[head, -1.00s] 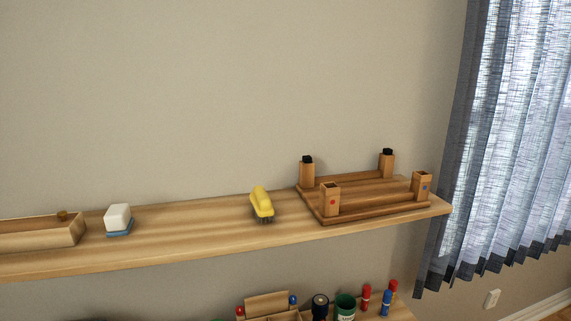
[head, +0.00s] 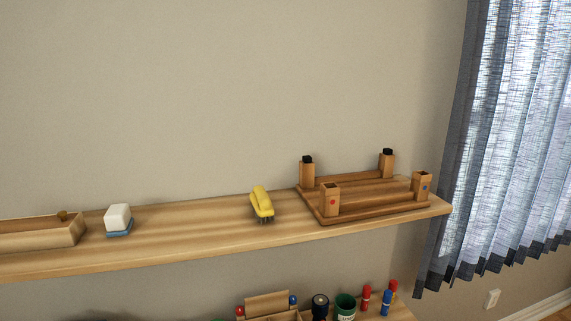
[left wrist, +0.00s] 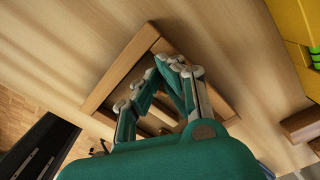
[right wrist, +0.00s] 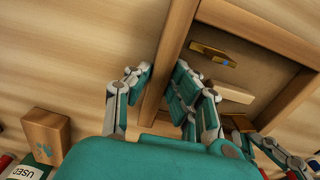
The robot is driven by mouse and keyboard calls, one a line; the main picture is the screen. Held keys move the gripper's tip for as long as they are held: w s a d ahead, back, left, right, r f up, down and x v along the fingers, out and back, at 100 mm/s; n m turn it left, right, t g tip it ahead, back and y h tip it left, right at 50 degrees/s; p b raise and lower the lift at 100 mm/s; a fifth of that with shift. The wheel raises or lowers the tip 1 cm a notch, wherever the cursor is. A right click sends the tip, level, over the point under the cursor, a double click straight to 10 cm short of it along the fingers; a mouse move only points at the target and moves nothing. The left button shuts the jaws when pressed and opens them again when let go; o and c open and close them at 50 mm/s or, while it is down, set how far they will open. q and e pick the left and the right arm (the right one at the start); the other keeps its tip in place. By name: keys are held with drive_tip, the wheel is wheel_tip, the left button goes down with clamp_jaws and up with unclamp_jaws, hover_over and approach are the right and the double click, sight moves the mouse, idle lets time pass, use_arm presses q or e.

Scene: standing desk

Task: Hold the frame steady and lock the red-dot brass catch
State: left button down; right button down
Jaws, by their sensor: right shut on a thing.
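A wooden frame lies on the light wood desk in the right wrist view (right wrist: 262,27) and the left wrist view (left wrist: 118,76). My right gripper (right wrist: 160,78) is shut on one side bar of the frame, a finger on either side. My left gripper (left wrist: 172,66) has its fingertips together over the frame's inside, with nothing visible between them. A brass-coloured catch (right wrist: 213,56) lies inside the frame near one bar, beside a pale wooden strip (right wrist: 231,92). I see no red dot on it. Neither gripper shows in the head view.
A small wooden block (right wrist: 46,130) stands left of my right gripper. Yellow shelving (left wrist: 292,30) is beyond the frame. Above the desk, a shelf (head: 185,220) holds a yellow brush (head: 262,203), a white eraser-like block (head: 118,218) and a wooden rack (head: 378,211).

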use_arm(q)
drive_tip(key=shift+s+d, duration=0.1)
drive_tip(key=shift+s, duration=0.65)
idle(0.3)
drive_tip(key=shift+f, duration=0.1)
drive_tip(key=shift+a, duration=0.45)
wheel_tip(320, 180, up, 6)
drive_tip(key=shift+w, duration=0.25)
drive_tip(key=shift+w+d+f, duration=0.1)
drive_tip(key=shift+w+f, duration=0.15)
drive_tip(key=shift+f, duration=0.7)
drive_tip(key=shift+w+a+f, duration=0.1)
drive_tip(key=shift+w+f, duration=0.15)
drive_tip(key=shift+f, duration=0.75)
drive_tip(key=shift+w+d+f, duration=0.1)
drive_tip(key=shift+w+f, duration=0.15)
drive_tip(key=shift+f, duration=0.7)
